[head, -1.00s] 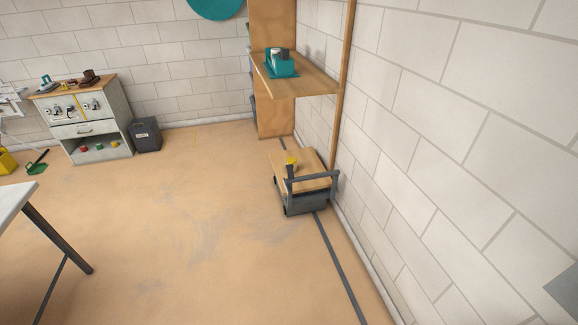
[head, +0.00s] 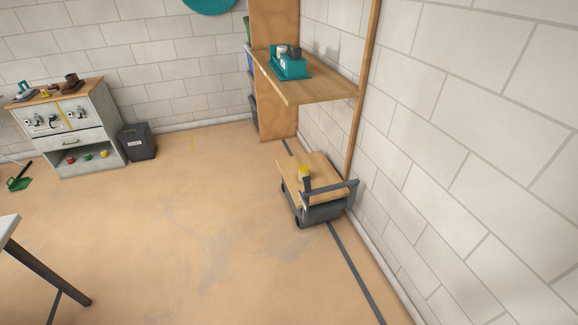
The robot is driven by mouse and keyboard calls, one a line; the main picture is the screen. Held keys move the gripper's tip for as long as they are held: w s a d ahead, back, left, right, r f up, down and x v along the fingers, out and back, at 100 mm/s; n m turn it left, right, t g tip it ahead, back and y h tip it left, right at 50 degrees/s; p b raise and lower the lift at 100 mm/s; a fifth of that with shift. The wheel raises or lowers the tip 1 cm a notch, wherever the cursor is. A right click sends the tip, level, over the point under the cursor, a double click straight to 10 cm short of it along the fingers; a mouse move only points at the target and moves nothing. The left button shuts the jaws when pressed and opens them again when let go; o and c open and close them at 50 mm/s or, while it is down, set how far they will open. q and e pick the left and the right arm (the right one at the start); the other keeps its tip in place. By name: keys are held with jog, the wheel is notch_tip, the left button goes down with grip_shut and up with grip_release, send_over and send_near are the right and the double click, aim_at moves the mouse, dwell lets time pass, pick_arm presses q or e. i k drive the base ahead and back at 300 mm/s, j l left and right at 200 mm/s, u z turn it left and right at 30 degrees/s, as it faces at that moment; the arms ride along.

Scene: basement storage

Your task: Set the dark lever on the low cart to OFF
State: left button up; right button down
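The low cart (head: 320,214) stands on the floor against the right wall, right of the middle of the head view. It has a wooden top (head: 316,164), a grey body and a grey push handle (head: 335,188) at its near end. A small object with a yellow top (head: 304,173) sits on the cart top. A dark upright piece (head: 307,186) shows just in front of it; I cannot tell whether it is the lever or part of the handle. No OFF marking can be read. Neither of my grippers is in view.
A wooden shelf (head: 315,88) with a teal device (head: 290,66) juts out above and behind the cart. A grey cabinet (head: 95,146) and a dark bin (head: 138,142) stand at the back left. A table corner (head: 8,226) is at lower left. The floor between is clear.

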aim_at(306, 179)
jog(key=i+j, duration=0.55)
jog(key=j, duration=0.2)
jog(key=i+j+z, duration=0.1)
jog(key=i+j, duration=0.5)
jog(key=j, duration=0.2)
jog(key=i+j, duration=0.25)
jog(key=j, duration=0.15)
jog(key=i+j+z, duration=0.1)
jog(key=i+j, duration=0.15)
jog(key=j, duration=0.15)
jog(key=i+j, duration=0.3)
jog(key=j+z, duration=0.05)
jog(key=j, duration=0.05)
